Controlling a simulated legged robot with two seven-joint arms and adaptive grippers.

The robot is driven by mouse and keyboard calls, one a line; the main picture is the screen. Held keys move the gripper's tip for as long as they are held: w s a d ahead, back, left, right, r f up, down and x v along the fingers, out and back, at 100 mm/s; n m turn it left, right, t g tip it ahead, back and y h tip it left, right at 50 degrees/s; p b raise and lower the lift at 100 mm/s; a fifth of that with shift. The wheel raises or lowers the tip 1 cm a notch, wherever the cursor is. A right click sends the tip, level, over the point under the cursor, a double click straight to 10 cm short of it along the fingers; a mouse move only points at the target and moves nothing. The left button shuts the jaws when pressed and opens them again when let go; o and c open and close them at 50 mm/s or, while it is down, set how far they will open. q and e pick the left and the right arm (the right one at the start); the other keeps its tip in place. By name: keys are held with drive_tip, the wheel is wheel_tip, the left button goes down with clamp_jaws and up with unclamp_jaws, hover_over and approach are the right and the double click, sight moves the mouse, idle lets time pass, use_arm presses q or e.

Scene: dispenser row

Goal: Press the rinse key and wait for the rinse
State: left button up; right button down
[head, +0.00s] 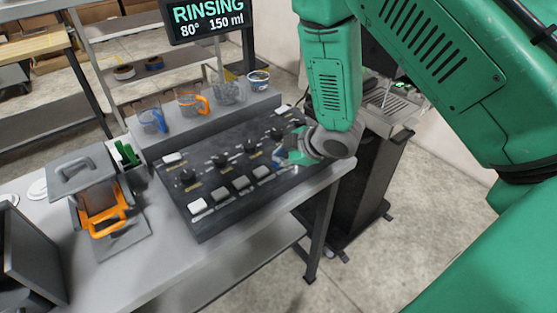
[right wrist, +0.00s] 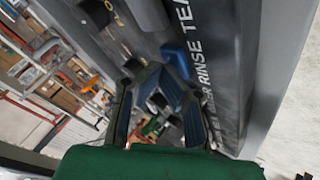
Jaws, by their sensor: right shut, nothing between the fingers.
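The display (head: 208,18) at the back reads "RINSING", 80° and 150 ml. The dark control panel (head: 205,222) lies on the bench with a row of keys and several knobs. A blue key (right wrist: 176,58) stands by the printed word "RINSE" in the right wrist view. In the head view the key is mostly hidden by my right gripper (head: 284,157), which is at the right end of the front key row. Its fingers (right wrist: 160,92) are shut and empty, pointing at the blue key; I cannot tell whether they touch it. My left gripper is not in view.
Several clear jugs, one with an orange handle (head: 188,102) and one with a blue handle (head: 152,121), stand on the shelf behind the panel. A grey device with an orange handle (head: 105,215) stands left. A dark cabinet (head: 365,190) stands right of the bench.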

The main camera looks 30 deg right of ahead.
drive_tip(key=shift+r+p, duration=0.8)
drive_tip(key=shift+r, duration=0.1)
drive_tip(key=shift+r, duration=0.1)
wheel_tip(320, 180, up, 5)
drive_tip(key=p, duration=0.4)
drive_tip(key=shift+f, duration=0.2)
